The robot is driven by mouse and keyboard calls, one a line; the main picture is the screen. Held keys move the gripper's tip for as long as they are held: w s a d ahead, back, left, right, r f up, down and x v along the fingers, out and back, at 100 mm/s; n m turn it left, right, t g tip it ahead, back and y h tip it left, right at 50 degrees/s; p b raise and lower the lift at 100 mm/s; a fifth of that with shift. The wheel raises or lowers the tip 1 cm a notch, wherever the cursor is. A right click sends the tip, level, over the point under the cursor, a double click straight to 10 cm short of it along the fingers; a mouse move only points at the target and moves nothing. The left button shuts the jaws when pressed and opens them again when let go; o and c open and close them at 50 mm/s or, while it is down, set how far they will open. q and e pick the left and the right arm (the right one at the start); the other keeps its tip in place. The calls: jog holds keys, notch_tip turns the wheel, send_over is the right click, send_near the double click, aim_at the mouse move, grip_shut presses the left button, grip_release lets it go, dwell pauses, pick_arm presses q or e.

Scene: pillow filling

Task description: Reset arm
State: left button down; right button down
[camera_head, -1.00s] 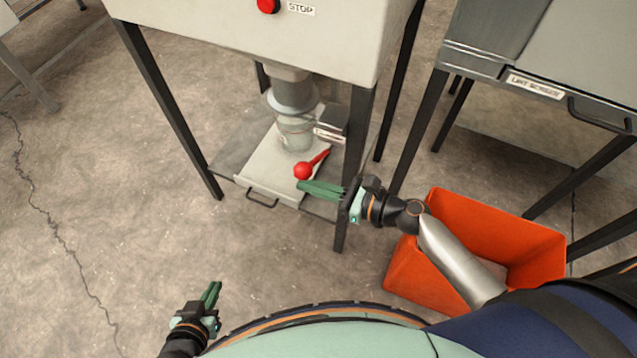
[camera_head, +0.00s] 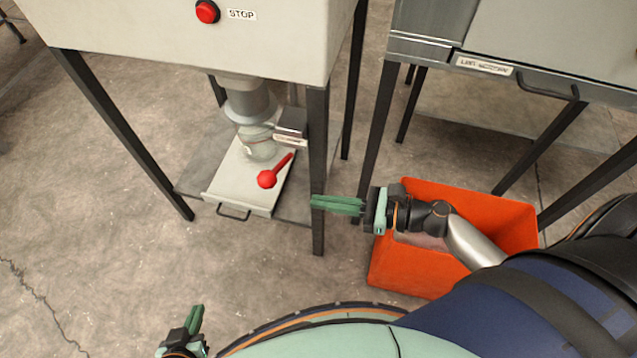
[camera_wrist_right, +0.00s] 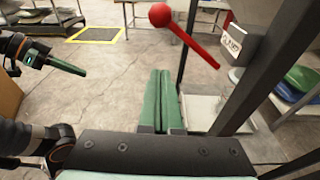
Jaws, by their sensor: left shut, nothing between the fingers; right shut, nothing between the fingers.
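My right gripper (camera_head: 314,203) has green fingers and is shut and empty. In the head view it points left, in front of a dark machine leg and right of the red lever (camera_head: 267,179), apart from it. Its fingers also show in the right wrist view (camera_wrist_right: 163,80), with the red ball-ended lever (camera_wrist_right: 185,32) beyond them. My left gripper (camera_head: 198,312) is shut and empty at the bottom left of the head view. It also shows at the left of the right wrist view (camera_wrist_right: 80,73).
The filling machine (camera_head: 190,40) has a red stop button (camera_head: 207,11), a nozzle (camera_head: 255,140) and a low tray (camera_head: 222,195). An orange bin (camera_head: 400,270) stands under my right arm. A lint screen cabinet (camera_head: 420,45) is at the right. Floor at the left is clear.

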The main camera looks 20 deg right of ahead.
jog(key=s+f+n+h+p, duration=0.2)
jog(key=s+f+n+h, duration=0.1)
jog(key=n, duration=1.1)
jog(key=s+d+f+n+h+p, duration=0.1)
jog(key=s+f+n+h+p, duration=0.2)
jog(key=n+h, duration=0.4)
notch_tip(320, 180, down, 3)
jog(key=s+n, duration=0.1)
jog(key=n, duration=0.6)
jog(key=shift+d+r, duration=0.15)
jog(key=shift+d, duration=0.1)
